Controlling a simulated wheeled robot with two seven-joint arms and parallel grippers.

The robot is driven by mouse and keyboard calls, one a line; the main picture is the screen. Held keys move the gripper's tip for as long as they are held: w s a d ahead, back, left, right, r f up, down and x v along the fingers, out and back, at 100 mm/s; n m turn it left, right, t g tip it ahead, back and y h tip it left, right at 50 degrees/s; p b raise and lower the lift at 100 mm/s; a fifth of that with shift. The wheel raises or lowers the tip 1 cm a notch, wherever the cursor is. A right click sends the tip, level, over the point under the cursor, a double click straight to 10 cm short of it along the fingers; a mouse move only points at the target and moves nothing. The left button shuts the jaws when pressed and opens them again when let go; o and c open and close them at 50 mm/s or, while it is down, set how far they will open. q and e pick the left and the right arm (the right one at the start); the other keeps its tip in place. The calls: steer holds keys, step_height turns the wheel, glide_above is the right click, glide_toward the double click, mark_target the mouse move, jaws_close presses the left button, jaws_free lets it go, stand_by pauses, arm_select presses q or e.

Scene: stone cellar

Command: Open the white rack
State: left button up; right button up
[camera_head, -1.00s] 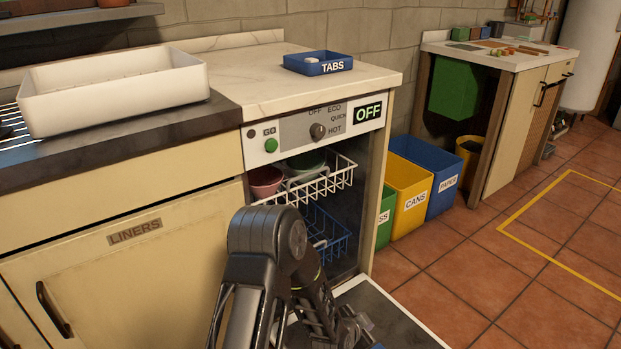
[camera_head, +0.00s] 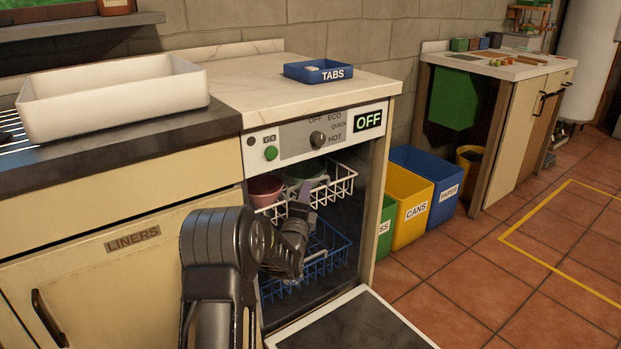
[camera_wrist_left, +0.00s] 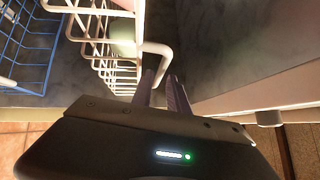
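The white rack (camera_head: 335,184) is the upper rack in the open dishwasher, its front edge near the opening. A pink bowl (camera_head: 265,188) and a green bowl (camera_head: 305,170) sit in it. My left gripper (camera_head: 304,194) is at the rack's front, inside the opening. In the left wrist view, the left gripper's fingers (camera_wrist_left: 161,90) are apart. The bent front bar of the white rack (camera_wrist_left: 158,48) reaches down to the fingertips and seems to lie between them; I cannot tell whether they touch it. My right gripper is not in view.
The blue lower rack (camera_head: 325,250) sits below. The dishwasher door (camera_head: 360,325) is folded down in front. Recycling bins (camera_head: 408,198) stand to the right, with open tiled floor before them. A white tray (camera_head: 110,100) and blue tabs box (camera_head: 318,71) rest on the counters.

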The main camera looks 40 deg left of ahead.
arm_select(q)
steer(key=b+x, duration=0.2)
steer(key=x, duration=0.5)
steer(key=shift+w+a, duration=0.2)
steer(key=shift+w, duration=0.1)
steer(key=shift+c, duration=0.3)
jaws_close()
stand_by(0.9)
